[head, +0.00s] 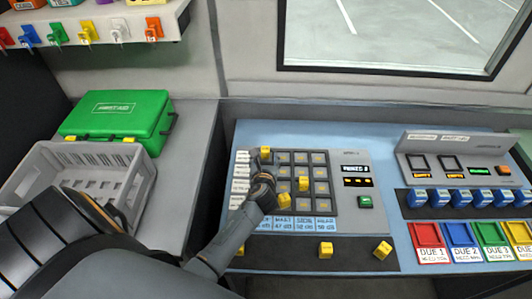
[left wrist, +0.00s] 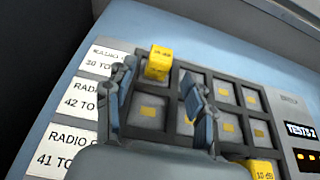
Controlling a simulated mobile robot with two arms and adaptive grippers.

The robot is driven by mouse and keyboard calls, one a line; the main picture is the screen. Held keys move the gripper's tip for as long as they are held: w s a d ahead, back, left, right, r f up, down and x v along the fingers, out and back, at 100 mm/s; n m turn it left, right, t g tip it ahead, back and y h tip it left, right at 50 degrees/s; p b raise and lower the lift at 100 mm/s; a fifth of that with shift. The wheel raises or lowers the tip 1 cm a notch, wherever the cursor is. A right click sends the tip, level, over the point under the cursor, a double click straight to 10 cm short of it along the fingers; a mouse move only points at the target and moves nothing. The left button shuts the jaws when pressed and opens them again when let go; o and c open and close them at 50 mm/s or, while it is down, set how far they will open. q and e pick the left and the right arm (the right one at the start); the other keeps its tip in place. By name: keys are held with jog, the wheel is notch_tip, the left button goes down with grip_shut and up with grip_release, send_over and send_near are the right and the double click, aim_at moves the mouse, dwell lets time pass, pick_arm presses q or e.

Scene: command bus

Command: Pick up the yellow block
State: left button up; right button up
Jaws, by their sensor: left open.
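Several yellow blocks show on and by a dark gridded panel (head: 335,203). One yellow block (head: 265,152) sits at the panel's far left cell. It also shows in the left wrist view (left wrist: 158,62), in the gap between my fingertips, with no clear contact. My left gripper (head: 268,168) is open over the panel's left columns, and its open fingers also show in the left wrist view (left wrist: 160,78). Other yellow blocks stand on the panel, one toward the right (head: 303,183) and one at its near edge (head: 284,200). My right gripper is not in view.
More yellow blocks, one in the middle (head: 326,249) and one at right (head: 382,250), lie on a dark strip in front. A grey crate (head: 40,163) and green case (head: 118,113) stand left. A console (head: 455,142) and coloured trays (head: 462,236) are at right.

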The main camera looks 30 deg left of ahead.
aim_at(265, 153)
pick_arm(q)
jog(key=shift+w+a, duration=0.35)
jog(key=shift+w, duration=0.05)
jog(key=x, duration=0.4)
jog(key=shift+w+f, duration=0.2)
jog(key=shift+w, duration=0.05)
jog(key=shift+s+r, duration=0.1)
jog(key=shift+r, duration=0.05)
jog(key=c, duration=0.3)
grip_shut()
